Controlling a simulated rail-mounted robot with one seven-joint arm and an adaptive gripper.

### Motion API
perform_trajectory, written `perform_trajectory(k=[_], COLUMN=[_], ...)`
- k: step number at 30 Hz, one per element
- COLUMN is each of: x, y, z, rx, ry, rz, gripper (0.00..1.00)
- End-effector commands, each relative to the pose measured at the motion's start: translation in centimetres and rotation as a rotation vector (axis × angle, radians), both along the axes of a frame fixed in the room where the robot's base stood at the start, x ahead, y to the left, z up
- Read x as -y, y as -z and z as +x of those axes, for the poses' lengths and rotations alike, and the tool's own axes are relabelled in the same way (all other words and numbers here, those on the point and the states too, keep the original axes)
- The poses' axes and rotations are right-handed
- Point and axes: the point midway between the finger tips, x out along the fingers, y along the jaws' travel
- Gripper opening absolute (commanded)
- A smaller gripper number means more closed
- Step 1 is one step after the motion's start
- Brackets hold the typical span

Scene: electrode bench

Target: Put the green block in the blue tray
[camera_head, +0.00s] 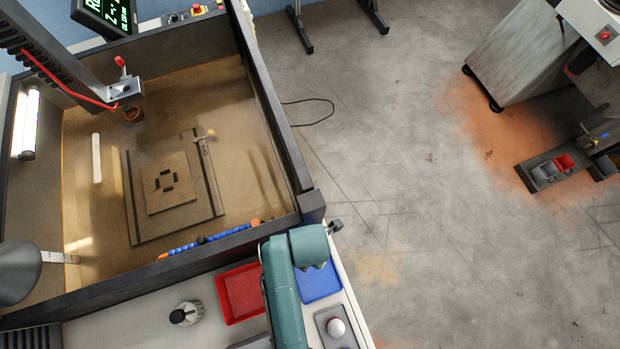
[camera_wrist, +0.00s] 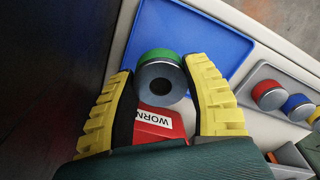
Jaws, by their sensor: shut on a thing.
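The green block (camera_wrist: 160,77) is a short round piece with a green band and a grey end face with a dark hole. In the wrist view my gripper (camera_wrist: 159,68) has its yellow ribbed fingers shut on it, one on each side. The blue tray (camera_wrist: 205,42) lies beyond and below the block; the block overlaps it in this view, and I cannot tell the height between them. In the head view the blue tray (camera_head: 318,284) is partly covered by my arm, which hides the gripper and block.
A red tray (camera_head: 240,293) labelled WORN lies beside the blue tray. Grey holders at the right of the wrist view carry a red-banded piece (camera_wrist: 270,95) and a blue-banded piece (camera_wrist: 298,107). A dark-walled tank (camera_head: 260,130) stands behind the bench.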

Motion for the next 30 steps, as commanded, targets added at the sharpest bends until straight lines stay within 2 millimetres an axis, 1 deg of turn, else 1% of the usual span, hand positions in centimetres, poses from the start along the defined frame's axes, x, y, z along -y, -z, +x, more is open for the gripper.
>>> perform_trajectory(k=[1, 5, 9, 12, 23, 24, 26, 27, 30], x=[0.0, 0.0, 0.0, 0.0, 0.0, 0.0, 0.0, 0.0, 0.0], y=[0.8, 2.1, 4.7, 6.0, 6.5, 6.6, 6.6, 6.6, 6.6], z=[0.1, 0.2, 0.1, 0.1, 0.1, 0.1, 0.1, 0.0, 0.0], rx=[0.002, 0.004, 0.001, 0.003, 0.004, 0.003, 0.003, 0.002, 0.002], ry=[0.0, 0.001, 0.001, 0.001, 0.001, 0.001, 0.001, 0.001, 0.001], rz=[0.0, 0.0, -0.001, -0.001, 0.0, 0.001, 0.001, 0.0, 0.0], gripper=[0.1, 0.1, 0.1, 0.1, 0.1, 0.54, 0.65, 0.73, 0.74])
